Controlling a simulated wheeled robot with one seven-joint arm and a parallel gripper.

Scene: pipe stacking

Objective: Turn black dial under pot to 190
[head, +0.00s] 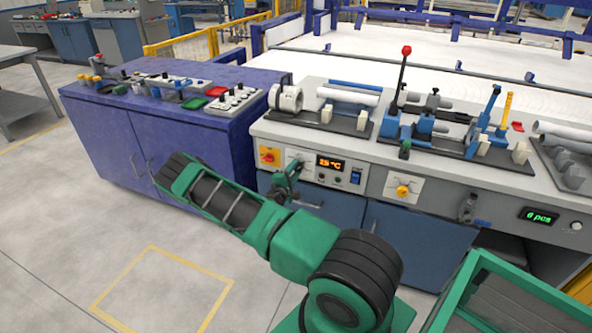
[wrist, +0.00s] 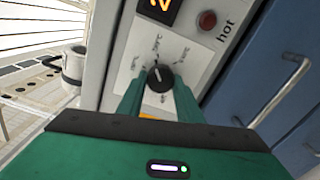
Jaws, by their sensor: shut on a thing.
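The black dial (wrist: 160,76) sits on a white scale plate (wrist: 185,58) in the wrist view, with small printed marks around it. My gripper (wrist: 158,88) has its two green fingers on either side of the dial, shut on it. In the head view my gripper (head: 296,170) is at the front panel and hides the dial. The pot, a white ring-shaped heater (head: 287,98), stands on the bench above this panel. The orange display (head: 330,162) beside the dial reads about 25 °C.
A red button (wrist: 207,20) labelled "hot" is near the dial. A yellow-and-red switch (head: 269,156) is left of it, and a blue switch (head: 356,176) is right of the display. Blue cabinet doors (wrist: 275,80) with a metal handle lie close to my gripper.

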